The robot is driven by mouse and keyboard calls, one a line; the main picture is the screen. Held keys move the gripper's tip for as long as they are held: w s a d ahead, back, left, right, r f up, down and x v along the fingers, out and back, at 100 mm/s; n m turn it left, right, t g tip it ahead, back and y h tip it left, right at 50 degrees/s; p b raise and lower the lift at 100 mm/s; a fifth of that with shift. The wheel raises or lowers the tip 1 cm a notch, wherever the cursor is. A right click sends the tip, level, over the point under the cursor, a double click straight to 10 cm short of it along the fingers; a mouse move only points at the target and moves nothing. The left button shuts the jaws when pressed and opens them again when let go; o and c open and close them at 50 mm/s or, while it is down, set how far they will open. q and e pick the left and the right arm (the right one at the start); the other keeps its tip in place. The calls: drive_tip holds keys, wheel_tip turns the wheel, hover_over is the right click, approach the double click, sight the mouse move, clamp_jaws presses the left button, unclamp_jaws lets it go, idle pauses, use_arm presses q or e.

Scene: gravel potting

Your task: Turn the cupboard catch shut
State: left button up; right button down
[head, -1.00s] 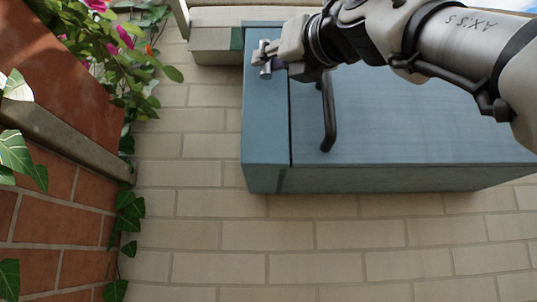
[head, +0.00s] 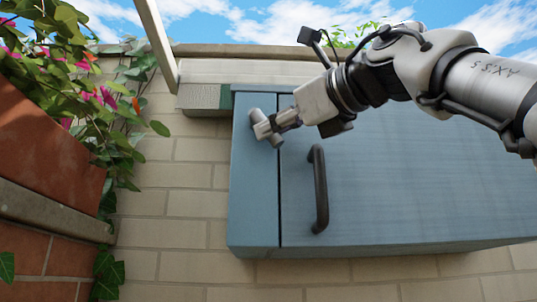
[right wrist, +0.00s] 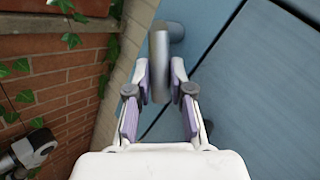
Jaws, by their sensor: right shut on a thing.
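The blue cupboard (head: 380,185) hangs on the brick wall with its door shut against the narrow left panel (head: 254,200). The grey catch (head: 258,117) is a short bar on that panel near its top. In the head view it slants from upper left to lower right, its lower end close to the door gap. My right gripper (head: 273,127) reaches in from the right and is shut on the catch. In the right wrist view the catch (right wrist: 160,62) stands between the two fingers of the gripper (right wrist: 160,85).
A dark door handle (head: 320,190) sticks out just below and right of my right gripper. A brick planter (head: 45,135) with flowers and ivy stands at the left. The bare wall (head: 185,235) between planter and cupboard is clear.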

idle(0.4)
drive_tip(key=c, duration=1)
unclamp_jaws()
drive_tip(key=shift+w+f, duration=0.1)
drive_tip(key=shift+c, duration=0.2)
drive_tip(key=shift+w+a, duration=0.1)
drive_tip(key=shift+w, duration=0.1)
drive_tip(key=shift+s, duration=0.15)
